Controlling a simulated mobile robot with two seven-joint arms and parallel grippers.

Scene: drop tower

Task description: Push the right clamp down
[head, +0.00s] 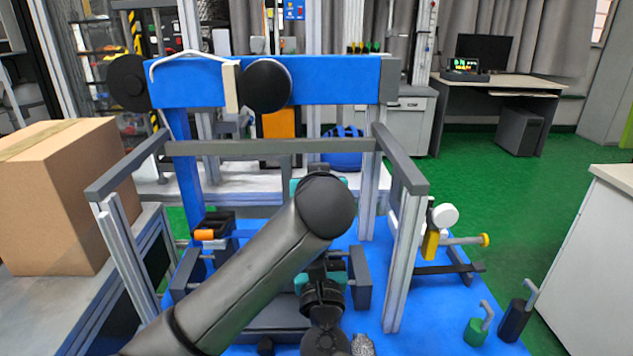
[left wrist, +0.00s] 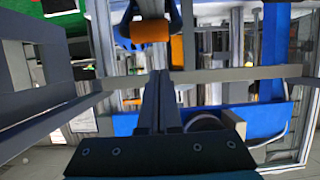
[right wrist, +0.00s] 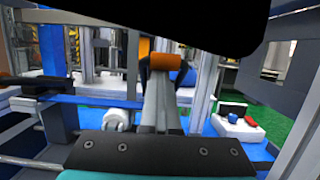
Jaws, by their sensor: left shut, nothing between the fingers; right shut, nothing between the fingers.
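In the right wrist view, an orange clamp handle (right wrist: 164,62) sits between two black levers, right at the tips of my shut right gripper (right wrist: 160,74). I take it for the right clamp; whether the tips touch it I cannot tell. In the left wrist view, my left gripper (left wrist: 160,76) is shut and empty, with another orange handle (left wrist: 150,31) beyond its tips. In the head view, the left clamp's orange handle (head: 204,235) shows at the left of the tower base. A dark arm of mine crosses the tower and hides the right clamp.
The tower's grey frame (head: 270,147) and blue crossbeam (head: 330,80) stand around my arms. A cardboard box (head: 60,195) is at the left. A white cabinet (head: 600,255) is at the far right.

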